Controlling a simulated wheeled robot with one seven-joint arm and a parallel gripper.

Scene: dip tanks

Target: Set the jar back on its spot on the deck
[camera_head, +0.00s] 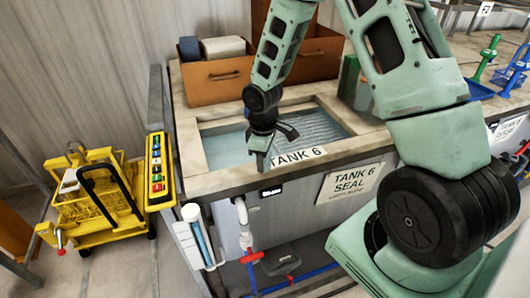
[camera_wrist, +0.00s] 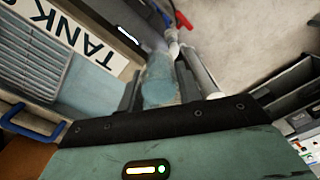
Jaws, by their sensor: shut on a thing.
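The jar (camera_wrist: 160,78) is a pale blue, translucent piece between the two dark fingers of my gripper (camera_wrist: 160,92) in the wrist view. My gripper is shut on it. In the head view my gripper (camera_head: 263,160) points down near the front rim of the tank, left of the "TANK 6" label (camera_head: 298,156); I cannot clearly make out the jar there. The deck (camera_head: 225,181) is the tan rim around the tank (camera_head: 225,145), bare at its front left corner. No marked spot for the jar can be made out.
Brown boxes (camera_head: 215,80) stand on the back of the deck. A button panel (camera_head: 157,170) is on the left edge, beside a yellow cart (camera_head: 95,195). A white pipe with a red handle (camera_head: 251,256) runs down the front. A green block (camera_head: 350,78) stands behind my arm.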

